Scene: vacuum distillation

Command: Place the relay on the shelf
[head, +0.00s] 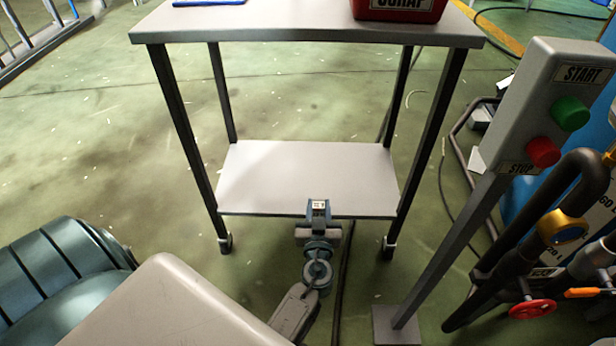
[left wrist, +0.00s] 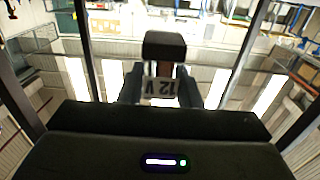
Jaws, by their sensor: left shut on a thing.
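The relay (head: 318,206) is a small block with a pale label, at the front edge of the cart's lower shelf (head: 290,175) in the head view. In the left wrist view the relay (left wrist: 160,87) shows a "12 V" label and a dark end. My left gripper (head: 318,217) is shut on it, with a finger on each side. The gripper overlaps the shelf's front edge in the picture; I cannot tell whether the relay touches the shelf. The visible lower shelf is bare. My right gripper is not in view.
The cart's grey top (head: 290,22) lies above the shelf, with a red "SCRAP" bin (head: 398,8) and a blue-edged item (head: 222,2). Dark legs flank the shelf. A START/STOP post (head: 545,110) and pipes with a red valve wheel (head: 533,309) stand at right.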

